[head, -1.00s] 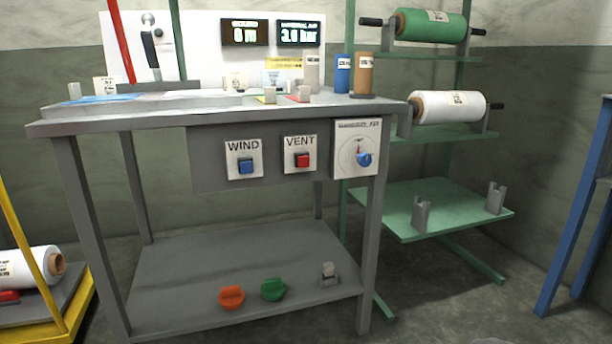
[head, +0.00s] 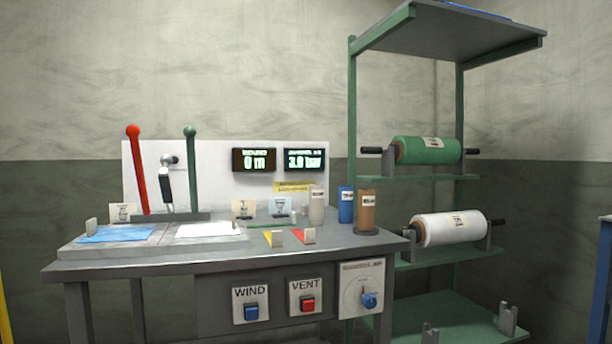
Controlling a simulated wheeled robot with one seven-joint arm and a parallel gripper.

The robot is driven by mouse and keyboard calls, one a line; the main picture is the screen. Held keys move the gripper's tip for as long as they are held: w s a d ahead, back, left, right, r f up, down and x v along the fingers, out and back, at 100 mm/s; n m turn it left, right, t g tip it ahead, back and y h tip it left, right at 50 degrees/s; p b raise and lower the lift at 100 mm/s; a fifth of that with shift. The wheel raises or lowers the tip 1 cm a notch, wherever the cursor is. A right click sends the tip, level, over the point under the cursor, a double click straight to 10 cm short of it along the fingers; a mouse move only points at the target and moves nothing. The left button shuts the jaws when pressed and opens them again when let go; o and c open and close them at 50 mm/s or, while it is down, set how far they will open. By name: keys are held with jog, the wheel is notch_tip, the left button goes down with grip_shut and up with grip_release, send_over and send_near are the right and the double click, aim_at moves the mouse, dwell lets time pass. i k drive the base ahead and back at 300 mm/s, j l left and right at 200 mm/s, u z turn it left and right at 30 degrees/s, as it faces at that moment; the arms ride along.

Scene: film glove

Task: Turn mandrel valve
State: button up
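The mandrel air valve is a blue knob (head: 369,300) on a pale square dial plate (head: 361,289) at the right end of the bench's front panel. A small red pointer mark shows above the dial's middle, and the knob sits right of and below it. A display (head: 304,160) on the white back board reads 3.0 bar. My gripper is not in view.
Left of the valve are a red VENT button (head: 307,303) and a blue WIND button (head: 251,312). The bench top (head: 150,259) holds bottles, cards and wedges. A green rack (head: 352,120) with film rolls stands at the right.

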aim_at(369, 301)
jog(key=i+j+z, duration=0.2)
jog(key=j, duration=0.15)
jog(key=j+z, duration=0.2)
jog(key=j, duration=0.15)
jog(key=i+j+z, duration=0.2)
jog(key=j, duration=0.25)
